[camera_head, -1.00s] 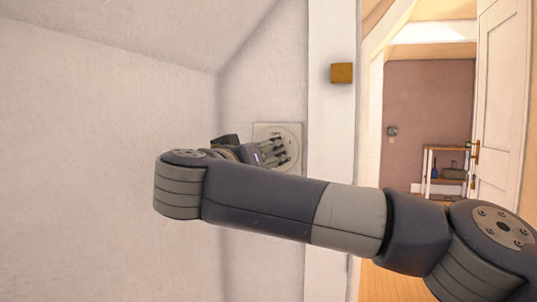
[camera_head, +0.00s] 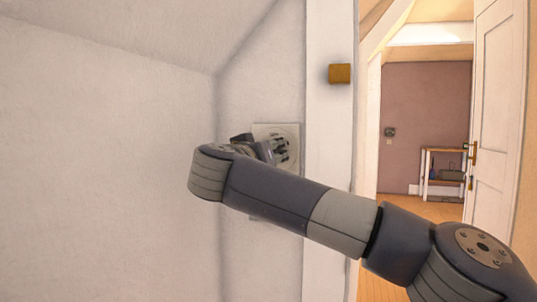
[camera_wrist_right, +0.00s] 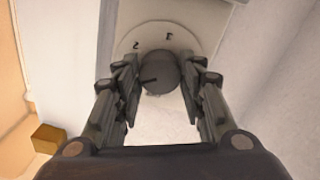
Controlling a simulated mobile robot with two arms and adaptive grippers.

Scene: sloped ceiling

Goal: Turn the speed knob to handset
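The speed knob (camera_wrist_right: 160,72) is a round grey knob on a pale dial plate (camera_wrist_right: 205,32). A dark mark on the knob points left in the right wrist view. Figures are printed on the dial above it; "handset" is not readable. In the head view the plate (camera_head: 292,130) is on the wall beside the white door frame, partly hidden by my right gripper. My right gripper (camera_wrist_right: 160,77) is at the knob, one finger on each side. The fingers are spread, with narrow gaps to the knob; contact is not clear. My left gripper is out of view.
A small brown-orange block (camera_head: 340,74) sticks out from the white door frame (camera_head: 330,150). A sloped ceiling comes down at the left. To the right, an open white door (camera_head: 497,110) leads to a room with a shelf (camera_head: 443,175).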

